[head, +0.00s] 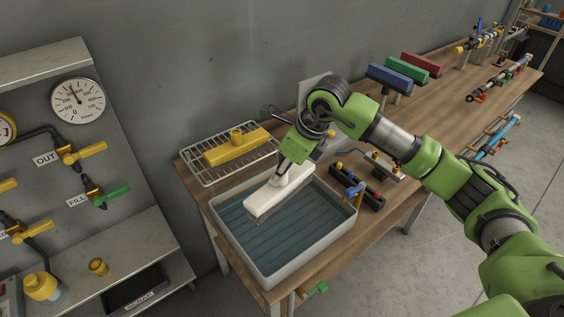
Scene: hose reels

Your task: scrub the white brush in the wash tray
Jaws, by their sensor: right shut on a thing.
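The white brush (272,199) is a pale block held over the wash tray, above or at the water; I cannot tell whether it touches the water. The wash tray (272,275) is a light grey basin with dark blue water, on the wooden bench. My right gripper (290,174) is shut on the white brush from above, and its fingers hide part of the brush's top. My left gripper is not in view.
A yellow brush (238,149) lies on a wire rack (199,170) behind the tray. A black block with coloured fittings (358,186) stands right of the tray. Blue, green and red brushes (414,68) stand farther back. A valve panel (85,150) is at left.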

